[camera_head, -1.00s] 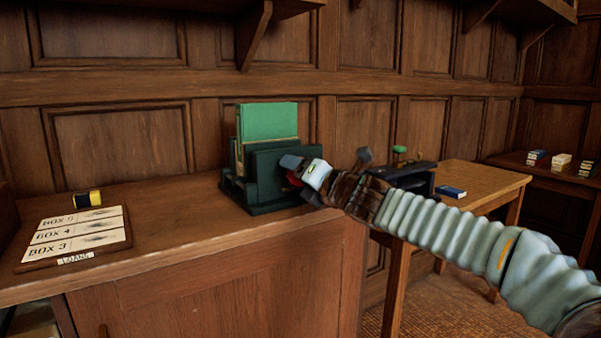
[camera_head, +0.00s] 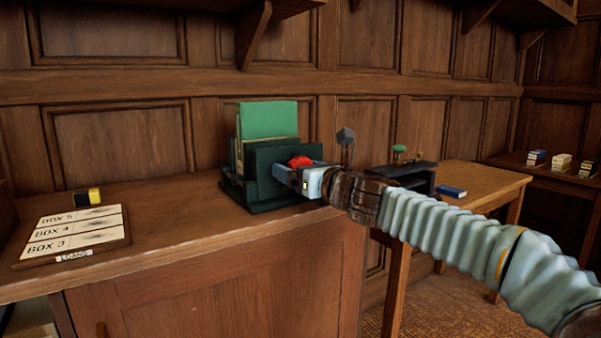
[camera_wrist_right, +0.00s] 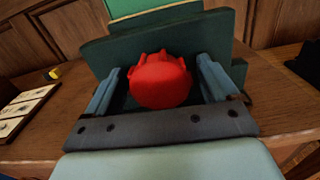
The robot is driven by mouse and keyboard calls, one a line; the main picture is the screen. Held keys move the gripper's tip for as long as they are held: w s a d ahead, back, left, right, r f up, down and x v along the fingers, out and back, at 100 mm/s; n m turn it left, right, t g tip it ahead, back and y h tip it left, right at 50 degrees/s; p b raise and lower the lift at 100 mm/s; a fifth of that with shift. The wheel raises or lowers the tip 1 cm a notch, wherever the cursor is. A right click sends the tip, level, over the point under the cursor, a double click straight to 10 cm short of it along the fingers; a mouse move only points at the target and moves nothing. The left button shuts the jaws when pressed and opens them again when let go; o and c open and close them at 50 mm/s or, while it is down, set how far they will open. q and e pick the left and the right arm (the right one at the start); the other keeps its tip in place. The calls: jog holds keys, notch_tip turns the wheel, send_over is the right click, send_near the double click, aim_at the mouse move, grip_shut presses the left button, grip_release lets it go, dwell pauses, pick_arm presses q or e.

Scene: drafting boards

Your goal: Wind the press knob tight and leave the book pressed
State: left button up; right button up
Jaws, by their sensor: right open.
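The dark green press (camera_head: 263,201) stands on the wooden counter near its right end. A green book (camera_head: 268,121) stands upright in it, its top showing above the plates. The red press knob (camera_head: 300,161) is on the press's near right side. In the right wrist view the knob (camera_wrist_right: 160,82) sits between the two fingers, with gaps on both sides. My right gripper (camera_head: 289,177) is open around the knob, not closed on it. In the right wrist view the open gripper (camera_wrist_right: 160,90) faces the press plate (camera_wrist_right: 195,38). My left gripper is not in view.
A board (camera_head: 112,246) with box labels and a yellow-and-black object (camera_head: 88,196) are on the counter at left. The counter between (camera_head: 165,215) is clear. A table (camera_head: 485,181) with a blue book (camera_head: 452,191) stands to the right, behind my right arm.

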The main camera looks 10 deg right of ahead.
jog(key=c, duration=1)
jog(key=m, duration=0.4)
jog(key=shift+m, duration=0.4)
jog(key=shift+c, duration=0.2)
jog(key=o, duration=1)
jog(key=shift+o, duration=0.2)
